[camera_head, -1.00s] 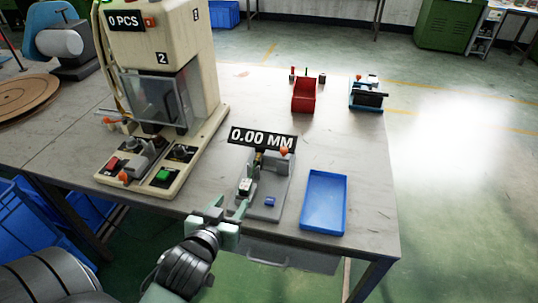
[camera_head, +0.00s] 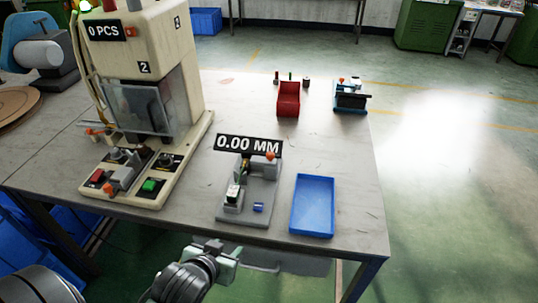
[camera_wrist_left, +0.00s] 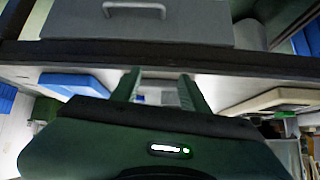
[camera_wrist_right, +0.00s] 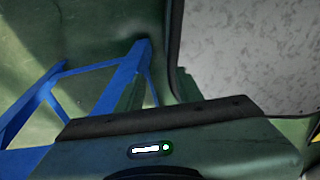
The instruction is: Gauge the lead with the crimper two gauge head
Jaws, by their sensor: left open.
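The gauge (camera_head: 262,219) is a grey base on the near part of the table, under a sign reading 0.00 MM (camera_head: 248,145). A small white and dark piece (camera_head: 233,193) sits at its left side, and an orange knob (camera_head: 270,156) at its top. I cannot tell whether that piece is the lead. My left gripper (camera_head: 226,247) is open, in front of the table edge and apart from the gauge. The left wrist view shows its spread fingers (camera_wrist_left: 160,90) with nothing held. My right gripper shows only in the right wrist view (camera_wrist_right: 160,92), its fingers apart and empty.
The cream crimper (camera_head: 150,30), marked 2 and 0 PCS, stands left of the gauge. A blue tray (camera_head: 312,205) lies right of it. A grey drawer (camera_wrist_left: 190,25) hangs below the table edge.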

